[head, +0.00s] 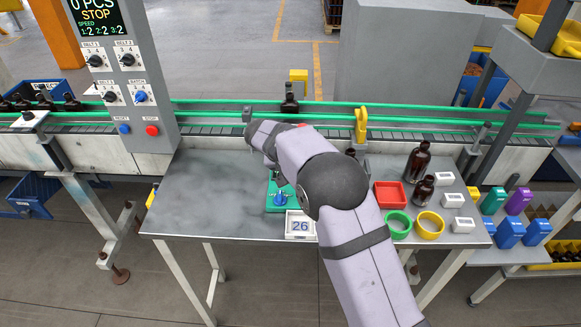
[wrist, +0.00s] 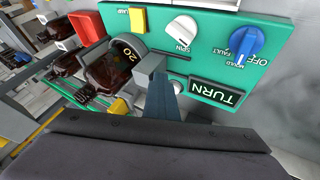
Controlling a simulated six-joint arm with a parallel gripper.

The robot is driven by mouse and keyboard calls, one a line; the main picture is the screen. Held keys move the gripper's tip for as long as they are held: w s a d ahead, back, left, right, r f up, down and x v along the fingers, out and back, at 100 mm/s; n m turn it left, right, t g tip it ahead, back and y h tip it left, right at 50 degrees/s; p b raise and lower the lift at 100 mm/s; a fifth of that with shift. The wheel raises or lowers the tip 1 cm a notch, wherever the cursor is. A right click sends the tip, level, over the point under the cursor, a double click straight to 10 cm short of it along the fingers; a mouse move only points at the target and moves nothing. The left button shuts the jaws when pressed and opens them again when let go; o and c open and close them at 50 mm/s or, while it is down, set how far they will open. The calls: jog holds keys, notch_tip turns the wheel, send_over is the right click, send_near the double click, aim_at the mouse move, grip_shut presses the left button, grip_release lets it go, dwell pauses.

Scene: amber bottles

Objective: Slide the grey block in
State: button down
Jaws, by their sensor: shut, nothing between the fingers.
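A grey block (wrist: 150,64) shows in the wrist view at the near edge of the green panel (wrist: 215,60), beside a brown bottle. My gripper (wrist: 163,97) is shut and empty, its dark fingers close to the block; I cannot tell whether they touch. In the head view my arm hides the fingers and most of the green panel (head: 272,200).
A green-railed conveyor (head: 210,113) runs behind the grey table (head: 190,200). Brown bottles (head: 417,163), a red tray (head: 390,186), green and yellow rings (head: 430,236) and white boxes stand at right. A white box marked 26 (head: 299,226) stands in front of the panel. The table's left is clear.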

jog(key=shift+a, duration=0.45)
jog(key=a, duration=0.4)
jog(key=shift+s+r+b, duration=0.2)
jog(key=shift+r+b, duration=0.15)
jog(key=shift+r, duration=0.05)
jog(key=b+v, duration=0.2)
jog(key=v, duration=0.7)
jog(key=shift+d+b, duration=0.2)
jog(key=shift+b, duration=0.1)
jog(key=s+d+f+n+g+y, duration=0.25)
jog(key=s+d+f, duration=0.25)
jog(key=s+d, duration=0.7)
jog(key=s+d+f+y, duration=0.1)
jog(key=s+d+f, duration=0.1)
jog(key=s, duration=0.4)
jog(key=s+d+f+m+g+y, duration=0.1)
jog(key=s+d+f, duration=0.2)
jog(key=s, duration=0.3)
jog(key=s+d+f+g+y, duration=0.1)
jog(key=s+d+f, duration=0.2)
jog(key=s, duration=0.3)
jog(key=shift+s+d, duration=0.2)
jog(key=shift+d, duration=0.15)
